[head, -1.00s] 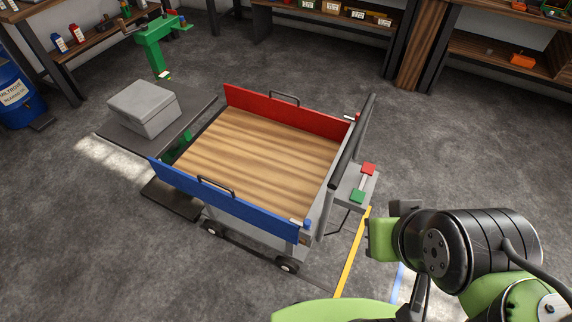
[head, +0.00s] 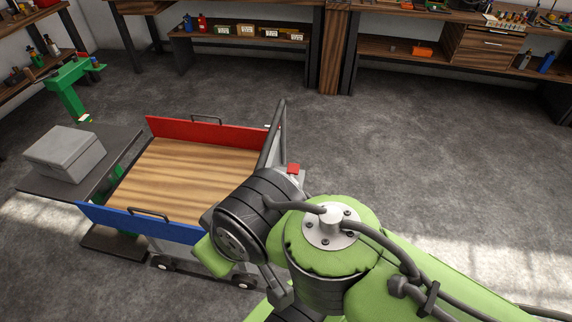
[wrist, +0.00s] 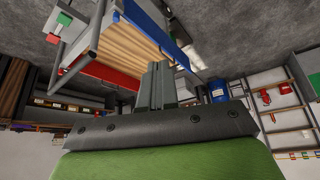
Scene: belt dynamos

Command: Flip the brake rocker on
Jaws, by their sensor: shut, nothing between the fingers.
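The brake rocker has a red end (head: 293,169), which shows beside the cart's dark handle in the head view. My arm hides its green end there. In the wrist view the rocker (wrist: 62,22) is small at the upper left, with red and green parts both showing. Which end is pressed down is too small to tell. My gripper (wrist: 158,68) shows in the wrist view with its fingers together and empty, well apart from the rocker. The cart (head: 190,170) has a wooden bed, a red side board and a blue side board.
A grey box (head: 64,153) sits on a dark platform left of the cart. A green stand (head: 72,92) is behind it. Workbenches and shelves (head: 240,45) line the back wall. Floor right of the cart is clear.

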